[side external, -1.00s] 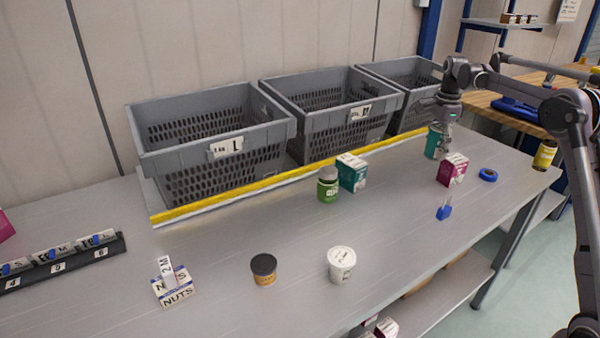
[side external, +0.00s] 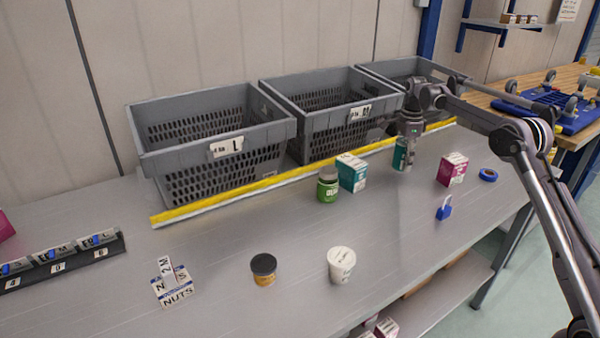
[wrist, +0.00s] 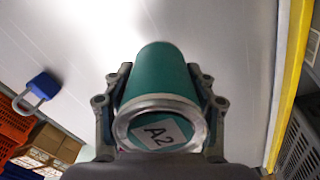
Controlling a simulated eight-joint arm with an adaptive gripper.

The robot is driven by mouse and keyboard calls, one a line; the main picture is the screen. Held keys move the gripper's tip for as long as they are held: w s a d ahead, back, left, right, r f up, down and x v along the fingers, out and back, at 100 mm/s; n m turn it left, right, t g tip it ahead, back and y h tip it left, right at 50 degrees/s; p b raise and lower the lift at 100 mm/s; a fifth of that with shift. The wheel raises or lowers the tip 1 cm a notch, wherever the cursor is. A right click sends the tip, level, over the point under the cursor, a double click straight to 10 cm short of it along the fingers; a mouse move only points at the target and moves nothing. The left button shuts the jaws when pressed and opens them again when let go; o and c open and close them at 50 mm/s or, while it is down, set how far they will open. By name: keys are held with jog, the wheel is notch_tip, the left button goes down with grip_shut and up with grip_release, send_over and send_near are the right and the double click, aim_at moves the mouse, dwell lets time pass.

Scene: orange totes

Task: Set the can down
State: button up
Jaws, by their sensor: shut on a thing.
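A teal can (side external: 401,154) with a silver rim is held in my gripper (side external: 407,140) at the back right of the table, between the teal-and-white box and the magenta box. In the wrist view the can (wrist: 165,75) fills the middle, with an "A2" label on its end facing the camera. The fingers of my gripper (wrist: 160,95) are closed on both sides of it. The can looks upright in the side view. Whether its bottom touches the table I cannot tell.
A teal-and-white box (side external: 352,173) and a green jar (side external: 327,185) stand left of the can. A magenta box (side external: 452,169), a blue tape roll (side external: 488,175) and a blue padlock (side external: 444,208) are to the right. Grey totes (side external: 335,120) line the back behind a yellow strip (side external: 250,188).

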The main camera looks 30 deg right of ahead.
aim_at(401, 169)
jog(key=shift+f, duration=2)
jog(key=shift+f, duration=0.1)
jog(key=o, duration=1.5)
jog(key=shift+c, duration=0.2)
